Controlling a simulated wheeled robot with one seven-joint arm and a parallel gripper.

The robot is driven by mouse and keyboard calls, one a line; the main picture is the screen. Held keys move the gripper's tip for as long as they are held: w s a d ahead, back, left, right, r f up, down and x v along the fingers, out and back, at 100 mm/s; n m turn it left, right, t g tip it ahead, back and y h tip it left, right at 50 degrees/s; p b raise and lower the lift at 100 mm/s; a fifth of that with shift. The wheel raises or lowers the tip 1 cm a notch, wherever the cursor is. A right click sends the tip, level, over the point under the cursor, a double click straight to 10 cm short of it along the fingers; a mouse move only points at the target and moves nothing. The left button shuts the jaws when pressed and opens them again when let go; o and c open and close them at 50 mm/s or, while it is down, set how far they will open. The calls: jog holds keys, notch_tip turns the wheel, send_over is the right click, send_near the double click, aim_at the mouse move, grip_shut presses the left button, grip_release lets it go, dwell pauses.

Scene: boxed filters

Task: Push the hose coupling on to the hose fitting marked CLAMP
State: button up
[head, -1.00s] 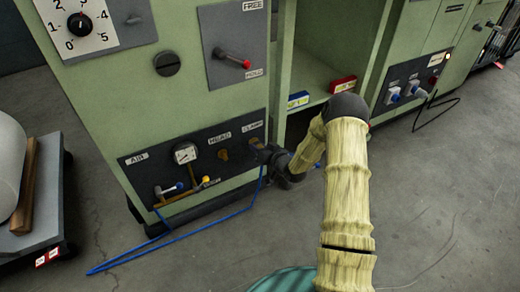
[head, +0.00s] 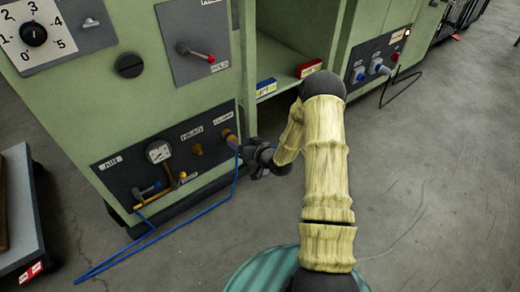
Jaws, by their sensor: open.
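The hose fitting marked CLAMP (head: 228,134) is a brass-coloured piece at the right end of the dark lower panel. My gripper (head: 241,149) is right beside it, a little right of and below it, with the jaws open. The blue hose (head: 232,188) runs up from the floor to this same spot. The hose coupling at its upper end is too small and too close to the gripper to make out clearly. I cannot tell whether it sits on the fitting.
The brass HEAD fitting (head: 197,150), a gauge (head: 159,152) and a valve manifold (head: 166,190) share the panel (head: 120,178). Blue (head: 266,87) and red (head: 308,68) boxes lie in the open bay. A cart (head: 18,225) stands left.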

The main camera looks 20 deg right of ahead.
jog(key=p+v, duration=0.4)
jog(key=v, duration=0.8)
dwell(0.5)
notch_tip(320, 180, up, 15)
jog(key=s+n+g+h+p, duration=0.1)
jog(key=s+g+h+p, duration=0.2)
jog(key=g+h+p, duration=0.25)
jog(key=s+a+r+m+g+p, duration=0.1)
jog(key=s+a+r+g+p, duration=0.2)
jog(key=s+r, duration=0.5)
jog(key=s+a+r+g+p, duration=0.2)
jog(key=s+a+r+p, duration=0.1)
jog(key=s+r, duration=0.4)
notch_tip(320, 180, up, 38)
jog(key=p, duration=3.7)
jog(key=shift+h, duration=0.35)
